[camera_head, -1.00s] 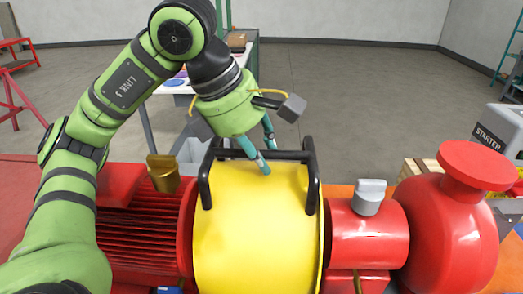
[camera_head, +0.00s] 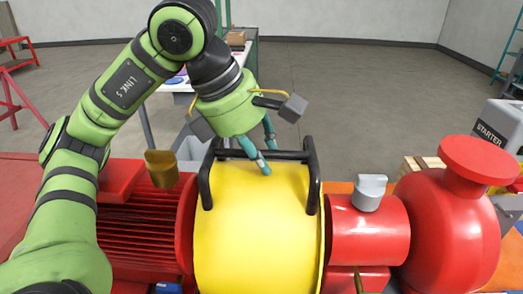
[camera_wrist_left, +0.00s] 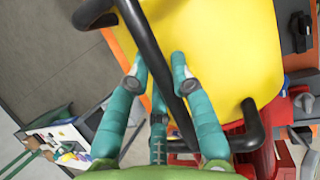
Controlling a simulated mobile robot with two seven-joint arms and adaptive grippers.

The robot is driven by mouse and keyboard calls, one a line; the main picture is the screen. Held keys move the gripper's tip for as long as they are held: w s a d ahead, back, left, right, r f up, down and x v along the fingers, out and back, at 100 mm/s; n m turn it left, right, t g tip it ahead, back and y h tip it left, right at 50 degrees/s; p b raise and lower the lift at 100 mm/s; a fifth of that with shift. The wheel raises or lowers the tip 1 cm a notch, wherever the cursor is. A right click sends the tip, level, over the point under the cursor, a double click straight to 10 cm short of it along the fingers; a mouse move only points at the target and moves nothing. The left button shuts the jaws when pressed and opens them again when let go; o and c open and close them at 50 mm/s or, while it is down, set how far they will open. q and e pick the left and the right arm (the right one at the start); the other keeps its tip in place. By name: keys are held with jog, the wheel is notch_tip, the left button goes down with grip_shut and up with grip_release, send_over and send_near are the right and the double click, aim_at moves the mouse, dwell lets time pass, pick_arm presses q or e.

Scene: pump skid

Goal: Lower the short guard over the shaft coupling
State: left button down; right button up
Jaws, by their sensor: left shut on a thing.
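The short guard (camera_head: 255,230) is a yellow curved cover with a black bar handle (camera_head: 312,185) on top. It stands upright between the red ribbed motor (camera_head: 140,235) and the red bearing housing (camera_head: 368,235). My left gripper (camera_head: 266,155) reaches down from above, its teal fingers shut on the handle's far crossbar. In the left wrist view, the fingers (camera_wrist_left: 158,75) lie on both sides of the black bar (camera_wrist_left: 165,85), with the yellow guard (camera_wrist_left: 225,45) beyond. The shaft coupling is hidden by the guard; I cannot tell how far down the guard sits. My right gripper is out of view.
A red pump casing (camera_head: 445,230) with a round flange stands at the right. A grey cap (camera_head: 369,193) tops the bearing housing, and a brass-coloured piece (camera_head: 162,169) is above the motor. The starter box (camera_head: 500,130) is far right. Open floor (camera_head: 350,90) lies behind.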

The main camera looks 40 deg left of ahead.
pick_arm(q)
jog(key=shift+r, duration=0.1)
jog(key=c, duration=1)
grip_release()
jog(key=shift+s+d, duration=0.1)
jog(key=v, duration=1.2)
